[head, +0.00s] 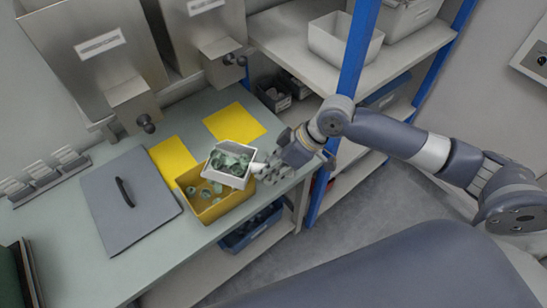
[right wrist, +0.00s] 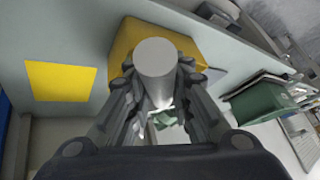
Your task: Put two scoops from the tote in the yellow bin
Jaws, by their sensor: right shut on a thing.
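The yellow bin (head: 207,213) stands on the bench with several greenish caps in its bottom; its yellow wall also shows in the right wrist view (right wrist: 188,43). A white scoop (head: 236,180) with a heap of green-grey caps (head: 228,163) is above the bin's far part, overlapping its rim in the picture. My right gripper (head: 271,168) is shut on the scoop's handle, to the right of the bin. In the right wrist view the handle's round grey end (right wrist: 155,58) sits between the fingers. My left gripper is not in view. I cannot tell surely which container is the tote.
A grey lid (head: 130,205) with a black handle lies left of the bin. Yellow mats (head: 234,122) lie behind it. Metal hoppers (head: 90,45) stand at the back. A blue crate (head: 250,232) is below the bench edge. A blue post (head: 357,50) and shelves are at right.

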